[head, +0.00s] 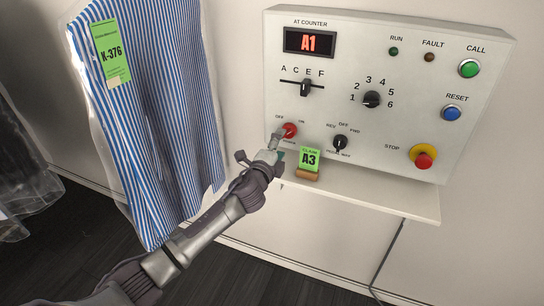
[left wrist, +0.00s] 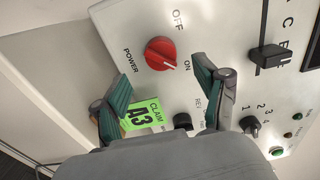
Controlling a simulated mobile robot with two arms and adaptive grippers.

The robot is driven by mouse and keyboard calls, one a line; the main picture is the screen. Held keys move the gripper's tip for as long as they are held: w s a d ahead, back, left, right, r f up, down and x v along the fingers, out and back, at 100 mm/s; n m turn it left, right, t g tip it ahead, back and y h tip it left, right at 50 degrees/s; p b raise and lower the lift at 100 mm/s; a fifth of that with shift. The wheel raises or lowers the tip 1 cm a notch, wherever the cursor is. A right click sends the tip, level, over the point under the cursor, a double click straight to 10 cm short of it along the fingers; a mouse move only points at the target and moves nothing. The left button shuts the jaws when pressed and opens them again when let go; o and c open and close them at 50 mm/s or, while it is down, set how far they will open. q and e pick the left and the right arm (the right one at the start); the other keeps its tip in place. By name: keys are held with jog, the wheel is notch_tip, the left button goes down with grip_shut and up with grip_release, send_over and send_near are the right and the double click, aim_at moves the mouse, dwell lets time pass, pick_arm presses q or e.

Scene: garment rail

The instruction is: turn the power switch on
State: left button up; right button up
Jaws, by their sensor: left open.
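The power switch (head: 290,130) is a round red knob at the lower left of the control panel, with OFF and ON printed around it. In the left wrist view the red knob (left wrist: 160,53) has a white mark pointing toward the ON side. My left gripper (head: 279,148) is just below and left of the knob in the head view. In the left wrist view my left gripper (left wrist: 160,84) is open and empty, with the knob ahead between its fingertips, apparently apart from them. My right gripper is in neither view.
The panel (head: 335,90) also carries a lit A1 display, a slider, dials and buttons, including a red stop button (head: 424,157). A green A3 claim tag (head: 309,160) stands on the ledge (head: 390,200) below. A bagged striped shirt (head: 150,110) hangs left.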

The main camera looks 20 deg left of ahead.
pick_arm(q)
jog(key=s, duration=0.6)
jog(key=shift+s, duration=0.2)
jog(key=shift+a, duration=0.1)
jog(key=s+a+f+n+g+y, duration=0.1)
jog(key=s+a+f+n+g, duration=0.1)
jog(key=f, duration=0.8)
jog(key=s+a+f+n+g, duration=0.1)
jog(key=s+f+n+g, duration=0.1)
jog(key=f, duration=0.8)
jog(key=s+a+f+n+g, duration=0.1)
jog(key=s+f+n+g, duration=0.15)
jog(key=s+f, duration=0.65)
jog(key=s+f+n+g, duration=0.25)
jog(key=s+f, duration=0.25)
jog(key=f, duration=0.7)
jog(key=s+d+f+n+g, duration=0.1)
jog(key=s+f, duration=0.5)
jog(key=s, duration=0.7)
jog(key=s+d+f+n+g, duration=0.1)
jog(key=s+f+n+g, duration=0.2)
jog(key=s, duration=1)
jog(key=s+d+f+n+g, duration=0.1)
jog(key=s+f+n+g, duration=0.2)
jog(key=s+f, duration=0.7)
jog(key=s+g, duration=0.1)
jog(key=s, duration=0.2)
jog(key=shift+s+d, duration=0.25)
jog(key=shift+s, duration=0.15)
jog(key=shift+w, duration=0.1)
